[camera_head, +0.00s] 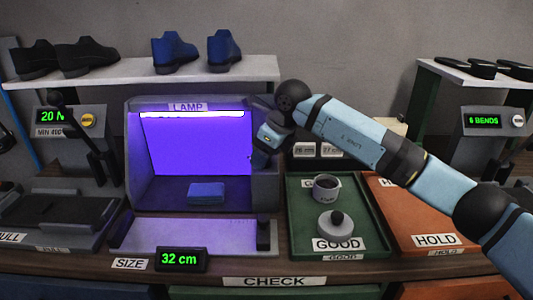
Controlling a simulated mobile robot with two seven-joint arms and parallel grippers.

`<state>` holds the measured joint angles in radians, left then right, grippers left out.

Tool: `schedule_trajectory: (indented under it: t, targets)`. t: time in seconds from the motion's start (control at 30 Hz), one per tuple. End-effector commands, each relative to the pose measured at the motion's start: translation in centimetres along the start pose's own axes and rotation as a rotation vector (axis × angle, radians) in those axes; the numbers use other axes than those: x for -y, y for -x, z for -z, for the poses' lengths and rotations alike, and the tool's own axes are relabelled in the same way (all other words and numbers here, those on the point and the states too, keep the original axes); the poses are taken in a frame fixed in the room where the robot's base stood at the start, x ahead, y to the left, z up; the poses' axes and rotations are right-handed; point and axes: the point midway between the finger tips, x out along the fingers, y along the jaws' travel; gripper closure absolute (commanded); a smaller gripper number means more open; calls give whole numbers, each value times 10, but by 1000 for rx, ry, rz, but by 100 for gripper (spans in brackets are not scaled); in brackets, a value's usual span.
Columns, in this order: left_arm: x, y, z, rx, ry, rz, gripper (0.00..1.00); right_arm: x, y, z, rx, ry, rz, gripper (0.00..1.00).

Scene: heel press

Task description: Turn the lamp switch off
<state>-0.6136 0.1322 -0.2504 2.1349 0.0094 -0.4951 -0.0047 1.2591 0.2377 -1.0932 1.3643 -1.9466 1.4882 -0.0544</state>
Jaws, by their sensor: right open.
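The lamp booth (133,160) stands in the middle under a LAMP label. Its tube (190,114) is lit and the inside glows violet. A small blue block-like piece (206,192) lies on the booth floor. My right arm reaches in from the right, and my right gripper (259,158) is at the booth's right front post, pointing down and left. The gripper is open with nothing seen between its fingers. I cannot make out the lamp switch; the gripper and wrist cover part of that post. My left gripper is not in view.
A green GOOD tray (298,238) with a grey cup (326,187) and a knobbed round piece (335,223) is right of the booth. An orange HOLD tray (410,225) lies beyond it. A 32 cm size display (180,260) is in front. Shoes stand on the shelf (130,77) above.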

Motion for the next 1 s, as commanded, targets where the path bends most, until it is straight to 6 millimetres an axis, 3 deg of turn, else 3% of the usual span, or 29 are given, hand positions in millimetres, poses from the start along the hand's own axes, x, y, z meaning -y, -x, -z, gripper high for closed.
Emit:
schedule_trajectory:
  t: [0.13, 0.3, 0.37, 0.67, 1.0]
  targets:
    - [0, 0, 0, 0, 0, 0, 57, 0, 0, 0, 0, 0, 0, 32]
    - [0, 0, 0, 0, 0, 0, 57, 0, 0, 0, 0, 0, 0, 71]
    - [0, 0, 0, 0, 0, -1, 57, 0, 0, 0, 0, 0, -1, 81]
    - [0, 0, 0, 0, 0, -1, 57, 0, 0, 0, 0, 26, -12, 81]
    - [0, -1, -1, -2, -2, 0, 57, 2, 0, 0, 1, 215, -89, 81]
